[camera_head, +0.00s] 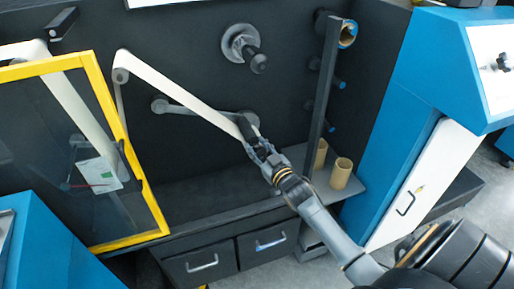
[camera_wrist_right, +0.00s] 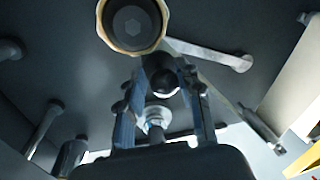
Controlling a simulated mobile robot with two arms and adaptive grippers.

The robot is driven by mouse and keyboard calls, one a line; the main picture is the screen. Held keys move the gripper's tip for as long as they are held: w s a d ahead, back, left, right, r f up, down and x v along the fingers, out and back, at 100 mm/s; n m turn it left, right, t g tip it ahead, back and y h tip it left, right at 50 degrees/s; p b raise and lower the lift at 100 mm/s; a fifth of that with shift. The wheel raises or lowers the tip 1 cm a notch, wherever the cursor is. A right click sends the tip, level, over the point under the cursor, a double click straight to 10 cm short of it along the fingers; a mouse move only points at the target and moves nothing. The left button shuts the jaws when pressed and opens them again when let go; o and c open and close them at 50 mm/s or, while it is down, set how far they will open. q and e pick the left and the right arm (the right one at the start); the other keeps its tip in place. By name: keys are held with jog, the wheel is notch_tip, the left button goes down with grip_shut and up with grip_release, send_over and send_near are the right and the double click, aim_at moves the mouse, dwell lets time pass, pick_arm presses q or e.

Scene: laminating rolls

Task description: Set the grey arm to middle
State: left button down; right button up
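The grey arm (camera_head: 190,107) is a slim bar on the dark back panel. It runs from a round end at the left to a roller end at the right, partly behind the cream web (camera_head: 180,92). In the wrist view the grey arm (camera_wrist_right: 210,54) runs to a round end at the right. A dark roller (camera_head: 243,129) is at its right end, and in the wrist view this seems to be the roller (camera_wrist_right: 133,25) with a cream rim. My right gripper (camera_head: 258,149) is open beside the roller, its fingers apart; contact is unclear. My left gripper is not in view.
A dark upright post (camera_head: 322,95) stands right of my right gripper. Cardboard cores (camera_head: 341,174) stand on the shelf. A chuck (camera_head: 243,45) sticks out above. A yellow-framed door (camera_head: 150,205) is at the left. The shelf's left part is clear.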

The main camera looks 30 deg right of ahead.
jog(key=shift+a, duration=0.3)
grip_shut()
jog(key=shift+r, duration=0.25)
notch_tip(320, 180, up, 10)
jog(key=d+n+p, duration=0.2)
jog(key=n+p, duration=0.2)
jog(key=p, duration=0.6)
jog(key=shift+s+r+g+p, duration=0.2)
jog(key=shift+r+g+p, duration=0.1)
jog(key=shift+p, duration=0.1)
jog(key=shift+f, duration=0.1)
jog(key=o, duration=0.8)
grip_release()
jog(key=shift+o, duration=0.8)
jog(key=shift+a, duration=0.1)
jog(key=shift+w+f, duration=0.15)
